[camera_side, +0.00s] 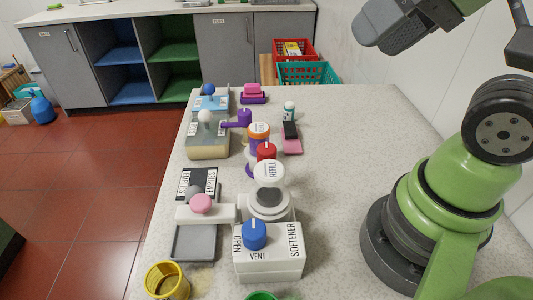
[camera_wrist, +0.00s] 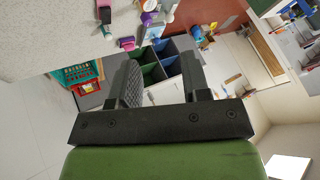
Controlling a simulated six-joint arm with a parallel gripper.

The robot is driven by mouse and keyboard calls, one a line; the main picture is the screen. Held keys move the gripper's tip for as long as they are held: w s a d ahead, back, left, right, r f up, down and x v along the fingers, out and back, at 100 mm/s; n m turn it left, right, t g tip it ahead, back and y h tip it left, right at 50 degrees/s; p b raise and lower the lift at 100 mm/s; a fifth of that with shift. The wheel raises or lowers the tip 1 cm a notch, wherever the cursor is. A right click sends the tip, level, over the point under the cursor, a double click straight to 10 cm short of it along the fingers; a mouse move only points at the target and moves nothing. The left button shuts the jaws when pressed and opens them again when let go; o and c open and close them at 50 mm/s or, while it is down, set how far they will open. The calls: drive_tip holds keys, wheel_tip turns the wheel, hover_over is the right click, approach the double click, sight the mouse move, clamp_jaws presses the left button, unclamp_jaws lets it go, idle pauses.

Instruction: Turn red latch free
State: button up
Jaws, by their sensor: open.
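A red knob-like part (camera_side: 266,151), likely the red latch, sits on the middle of the table in the side view. It is just behind a white round cap marked REFILL (camera_side: 268,173). An orange-ringed purple piece (camera_side: 258,134) stands right behind it. The lower part of the red piece is hidden by the cap. My gripper (camera_wrist: 160,66) is open in the wrist view, with nothing between its fingers. It points past the table toward the floor and cabinets, well away from the red piece. I cannot make out the red piece in the wrist view.
A white SOFTENER box (camera_side: 268,265) with a blue knob (camera_side: 254,234) stands in front. A grey tray (camera_side: 195,243) with a pink knob (camera_side: 201,203) lies left. Purple lever (camera_side: 240,119) and pink-black block (camera_side: 291,137) stand behind.

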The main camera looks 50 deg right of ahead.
drive_tip(key=shift+w, duration=0.1)
drive_tip(key=n+g+h, duration=0.2)
drive_tip(key=n+g, duration=0.5)
drive_tip(key=n, duration=0.9)
hover_over(266, 148)
wheel_tip(266, 148, down, 11)
drive_tip(key=shift+r, duration=0.2)
wheel_tip(266, 148, down, 10)
drive_tip(key=shift+r, duration=0.25)
drive_tip(key=shift+m, duration=0.3)
drive_tip(key=c, duration=0.6)
